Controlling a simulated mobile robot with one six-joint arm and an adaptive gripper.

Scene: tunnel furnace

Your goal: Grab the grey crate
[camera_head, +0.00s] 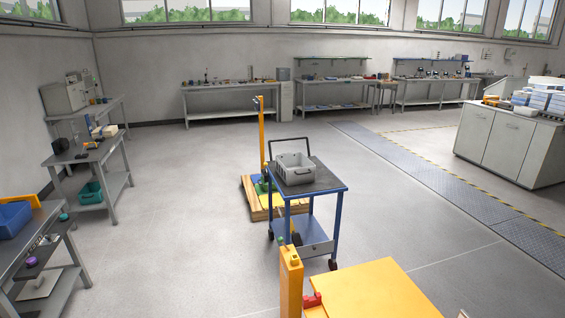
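The grey crate (296,168) is a small open-topped box with raised walls. It sits upright on the dark top shelf of a blue-framed trolley (322,181), towards the shelf's left side. The crate's near and right walls show, and its inside looks empty from here. The trolley's dark push handle rises behind the crate. My gripper cannot be made out in this view, and nothing is seen touching the crate.
An orange post (262,135) stands on a low wooden platform (257,212) just left of and behind the trolley. Workbenches line the left and back walls. A grey cabinet (510,146) stands at right.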

